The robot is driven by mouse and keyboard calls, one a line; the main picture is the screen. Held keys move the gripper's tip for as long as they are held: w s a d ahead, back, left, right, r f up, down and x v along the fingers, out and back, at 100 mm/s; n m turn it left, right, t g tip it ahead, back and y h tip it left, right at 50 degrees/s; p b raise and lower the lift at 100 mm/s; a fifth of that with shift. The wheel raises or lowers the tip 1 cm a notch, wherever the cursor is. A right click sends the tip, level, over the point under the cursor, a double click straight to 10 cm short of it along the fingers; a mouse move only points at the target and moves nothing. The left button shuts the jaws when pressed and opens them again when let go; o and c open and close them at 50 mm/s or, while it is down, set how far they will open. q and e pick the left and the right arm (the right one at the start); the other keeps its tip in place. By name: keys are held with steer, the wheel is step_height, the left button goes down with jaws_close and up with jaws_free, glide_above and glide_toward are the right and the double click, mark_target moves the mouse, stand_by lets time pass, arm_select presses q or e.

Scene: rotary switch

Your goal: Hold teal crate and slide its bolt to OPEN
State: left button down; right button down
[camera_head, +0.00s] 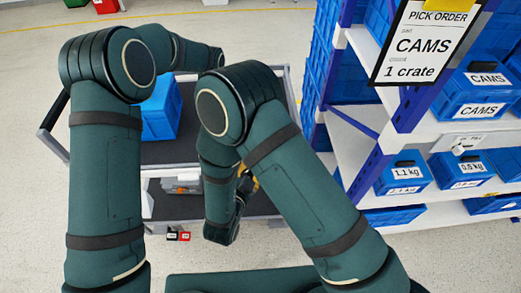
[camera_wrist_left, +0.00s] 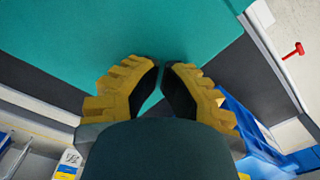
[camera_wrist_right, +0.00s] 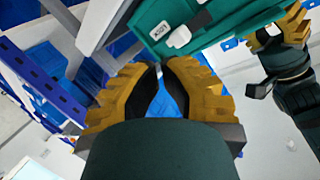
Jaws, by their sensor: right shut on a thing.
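The teal crate (camera_wrist_right: 186,45) fills the upper middle of the right wrist view, tilted, with a LOCK label (camera_wrist_right: 170,32) and a pale bolt knob (camera_wrist_right: 201,18). My right gripper (camera_wrist_right: 160,66) is shut at its lower edge; the exact contact is hidden. A teal surface of the crate (camera_wrist_left: 130,25) fills the top of the left wrist view. My left gripper (camera_wrist_left: 160,66) is in front of it, tips nearly together, with nothing seen between them. It also shows beyond the crate in the right wrist view (camera_wrist_right: 277,36). In the head view the arms hide the crate.
A blue crate (camera_head: 161,108) stands on the dark-topped cart (camera_head: 190,150) between my arms. A white shelf rack (camera_head: 405,210) with several blue bins is close on the right. An order sign (camera_head: 422,45) hangs on it. Open floor lies left.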

arm_select(q)
steer(key=shift+s+f, duration=0.1)
steer(key=shift+f, duration=0.1)
arm_select(e)
steer(key=s+d+f+m+t+h, duration=0.1)
steer(key=d+m, duration=0.1)
steer(key=m, duration=0.4)
steer(key=s+d+f+m+t, duration=0.1)
steer(key=d+m+t, duration=0.15)
steer(key=m, duration=0.35)
steer(key=shift+g, duration=0.45)
steer(key=x, duration=1)
steer(key=shift+w+r, duration=0.1)
steer(key=shift+r, duration=0.15)
arm_select(q)
steer(key=shift+a, duration=0.1)
arm_select(e)
steer(key=a, duration=0.3)
steer(key=shift+w, duration=0.15)
steer(key=shift+a, duration=0.45)
